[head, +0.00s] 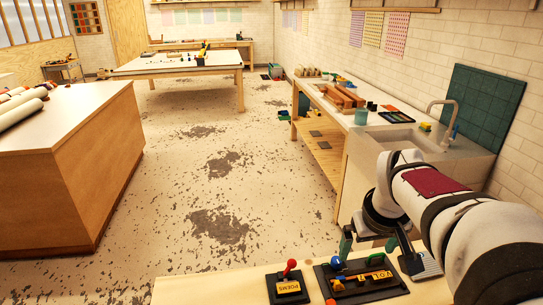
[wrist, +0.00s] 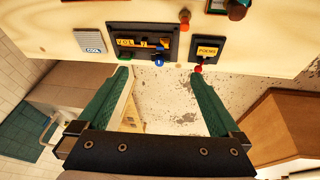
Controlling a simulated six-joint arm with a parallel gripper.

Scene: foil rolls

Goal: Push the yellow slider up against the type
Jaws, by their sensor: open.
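The black tray (wrist: 116,30) lies on the pale table and holds yellow type (wrist: 126,42) with black letters. In the head view the tray (head: 326,274) is at the bottom. A small yellow piece (wrist: 159,44), seemingly the slider, sits at the tray's other end. It also shows in the head view (head: 337,286), left of the type (head: 375,276), with a gap between. A blue knob (wrist: 158,63) is beside it. My gripper (wrist: 161,76) is open and empty, its green fingers spread on either side of the blue knob, apart from it in the picture.
A black POEMS block (wrist: 207,50) with a red knob (wrist: 198,69) is beside the tray, near one finger. A grey COOL plate (wrist: 90,41) is on the tray's other side. An orange-red knobbed item (wrist: 185,17) stands behind. Bare tabletop (head: 210,290) lies left.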

